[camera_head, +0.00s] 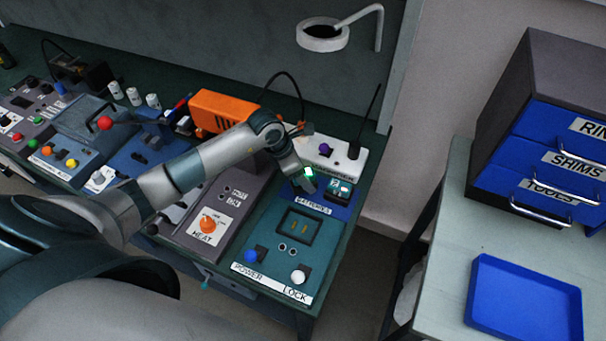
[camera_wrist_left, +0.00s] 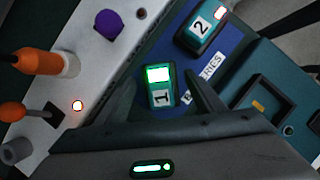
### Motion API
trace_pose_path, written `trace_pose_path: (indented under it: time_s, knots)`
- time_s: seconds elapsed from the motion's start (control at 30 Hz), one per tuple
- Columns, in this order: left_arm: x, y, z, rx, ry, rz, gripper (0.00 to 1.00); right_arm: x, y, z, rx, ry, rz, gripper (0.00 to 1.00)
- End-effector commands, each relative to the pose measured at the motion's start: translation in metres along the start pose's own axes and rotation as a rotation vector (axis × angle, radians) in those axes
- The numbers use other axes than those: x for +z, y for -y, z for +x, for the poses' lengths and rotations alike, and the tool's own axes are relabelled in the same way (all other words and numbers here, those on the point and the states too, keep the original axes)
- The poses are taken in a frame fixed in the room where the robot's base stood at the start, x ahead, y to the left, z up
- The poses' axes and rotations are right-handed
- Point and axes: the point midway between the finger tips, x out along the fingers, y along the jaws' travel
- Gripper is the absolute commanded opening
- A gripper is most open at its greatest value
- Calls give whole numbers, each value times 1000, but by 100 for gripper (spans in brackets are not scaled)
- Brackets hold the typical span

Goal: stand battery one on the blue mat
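Battery one (camera_wrist_left: 160,88), a dark block with a white label "1" and a lit green top, shows in the left wrist view. It is between the two fingers of my left gripper (camera_wrist_left: 165,75), with a narrow gap visible beside the right finger. The fingers look apart and not closed on it. In the head view my left gripper (camera_head: 304,181) is at the left end of the blue mat (camera_head: 316,207), labelled BATTERIES, with the green light beside it. The gripper hides part of the battery and its base. My right gripper is not in view.
Battery two (camera_wrist_left: 202,32), with a red light, is on the mat close to battery one. A white strip with a purple knob (camera_head: 325,148) lies behind. In front is the teal panel (camera_head: 266,228) with an empty recess, POWER and LOCK. An orange device (camera_head: 218,112) stands left.

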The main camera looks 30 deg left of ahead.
Motion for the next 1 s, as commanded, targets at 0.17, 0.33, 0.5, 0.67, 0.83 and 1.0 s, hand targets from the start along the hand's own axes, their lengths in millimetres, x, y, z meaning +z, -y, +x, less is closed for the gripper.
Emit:
trace_pose_path:
  time_s: [0.17, 0.33, 0.5, 0.67, 0.83, 1.0]
  knots:
    - [0, 0, 0, 0, 0, 0, 62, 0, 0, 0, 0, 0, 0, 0]
    - [2, 0, -4, 0, 0, 0, 62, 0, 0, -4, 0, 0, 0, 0]
    - [1, -1, -20, 3, 1, 2, 62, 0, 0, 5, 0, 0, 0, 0]
    - [1, -2, -46, 4, 3, 2, 62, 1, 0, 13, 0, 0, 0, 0]
    - [1, -2, -78, 4, 2, 3, 62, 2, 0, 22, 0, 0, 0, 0]
    - [1, -1, -104, 3, 2, 1, 62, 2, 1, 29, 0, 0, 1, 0]
